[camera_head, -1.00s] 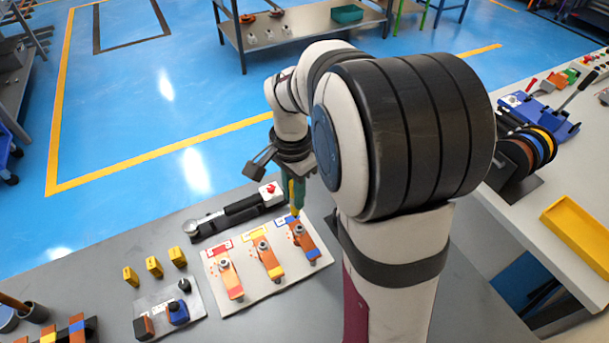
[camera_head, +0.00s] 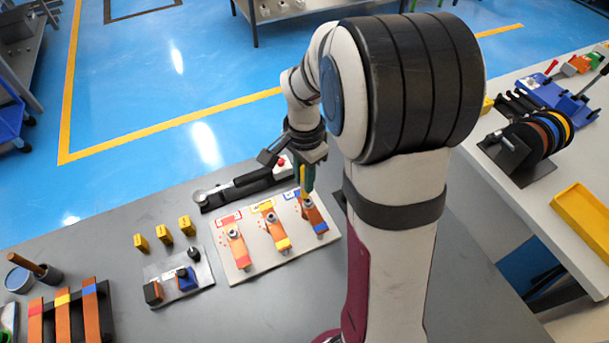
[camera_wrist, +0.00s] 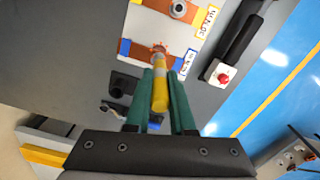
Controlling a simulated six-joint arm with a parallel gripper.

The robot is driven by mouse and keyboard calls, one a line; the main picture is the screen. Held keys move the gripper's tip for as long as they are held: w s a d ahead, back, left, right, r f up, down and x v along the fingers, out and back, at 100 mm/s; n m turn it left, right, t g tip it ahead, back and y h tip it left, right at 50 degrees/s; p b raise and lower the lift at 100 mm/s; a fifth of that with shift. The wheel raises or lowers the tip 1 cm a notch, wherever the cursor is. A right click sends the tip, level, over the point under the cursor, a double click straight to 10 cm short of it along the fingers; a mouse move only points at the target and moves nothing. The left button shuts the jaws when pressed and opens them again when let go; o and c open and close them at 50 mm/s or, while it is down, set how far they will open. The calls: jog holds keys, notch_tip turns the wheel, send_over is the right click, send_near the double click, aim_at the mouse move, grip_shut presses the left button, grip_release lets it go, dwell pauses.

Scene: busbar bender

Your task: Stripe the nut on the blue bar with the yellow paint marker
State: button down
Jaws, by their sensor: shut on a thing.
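The blue-marked copper bar (camera_head: 317,219) is the rightmost of three bars on the white board (camera_head: 240,275). It also shows in the wrist view (camera_wrist: 135,50), with blue at its ends. Its nut (camera_head: 308,204) sits near the bar's far end and is partly covered by the marker in the wrist view. My gripper (camera_head: 303,183) has green fingers and is shut on the yellow paint marker (camera_wrist: 160,92). The marker points down, with its tip at or just above the nut; I cannot tell whether they touch.
Two other bars, marked red (camera_head: 239,250) and yellow (camera_head: 276,232), lie to the left with nuts. A torque wrench (camera_head: 238,189) lies behind the board. Several yellow blocks (camera_head: 163,234) and a small plate with a blue part (camera_head: 187,280) stand left.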

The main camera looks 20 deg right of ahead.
jog(key=shift+f, duration=0.3)
dwell(0.7)
jog(key=shift+d, duration=0.9)
dwell(1.9)
jog(key=shift+r, duration=0.1)
notch_tip(320, 180, up, 6)
jog(key=shift+f, duration=0.1)
dwell(0.6)
